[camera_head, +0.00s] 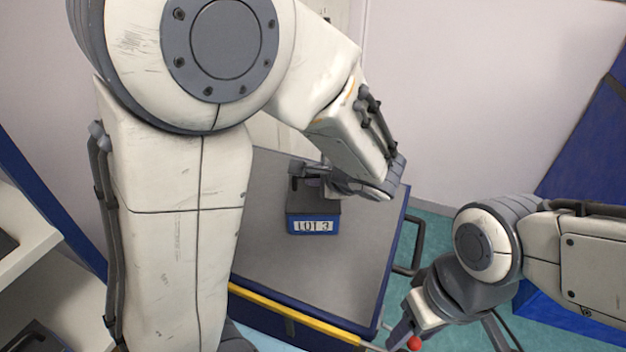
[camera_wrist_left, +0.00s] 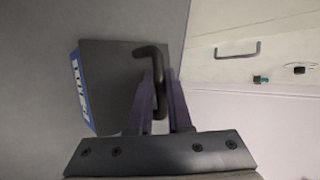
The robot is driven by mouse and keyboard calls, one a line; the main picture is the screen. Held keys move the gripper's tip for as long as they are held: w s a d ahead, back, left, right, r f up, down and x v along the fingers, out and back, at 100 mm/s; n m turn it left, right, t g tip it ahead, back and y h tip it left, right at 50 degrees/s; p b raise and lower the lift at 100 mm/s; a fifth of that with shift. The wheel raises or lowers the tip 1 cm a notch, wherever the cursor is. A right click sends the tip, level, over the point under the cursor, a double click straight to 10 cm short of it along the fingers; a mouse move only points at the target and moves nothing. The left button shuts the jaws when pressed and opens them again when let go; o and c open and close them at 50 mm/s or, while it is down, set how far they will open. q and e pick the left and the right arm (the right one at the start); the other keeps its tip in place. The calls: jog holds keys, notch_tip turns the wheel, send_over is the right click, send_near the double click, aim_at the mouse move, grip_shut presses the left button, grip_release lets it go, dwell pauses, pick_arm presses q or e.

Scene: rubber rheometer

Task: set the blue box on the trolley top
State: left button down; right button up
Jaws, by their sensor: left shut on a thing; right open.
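The blue box (camera_head: 312,226), with a dark top and a white "LOT 3" label, is at the trolley top (camera_head: 268,185) in the head view. Whether it rests on the grey surface or is just above it, I cannot tell. My left gripper (camera_head: 308,172) is over the box and shut on its dark handle. In the left wrist view the box (camera_wrist_left: 105,90) shows its dark top, and the gripper fingers (camera_wrist_left: 160,100) close around the bent handle (camera_wrist_left: 151,54). My right gripper (camera_head: 405,338) is open and empty, low at the right, beside the trolley.
The trolley has a yellow front edge (camera_head: 295,312) and a dark side handle (camera_head: 411,250). Bare grey surface surrounds the box. White shelves (camera_head: 30,250) stand at the left. A blue structure (camera_head: 590,160) stands at the right. A wall is behind the trolley.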

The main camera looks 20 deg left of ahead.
pick_arm(q)
jog(key=shift+f, duration=0.45)
jog(key=c, duration=0.8)
grip_release()
jog(key=shift+c, duration=0.2)
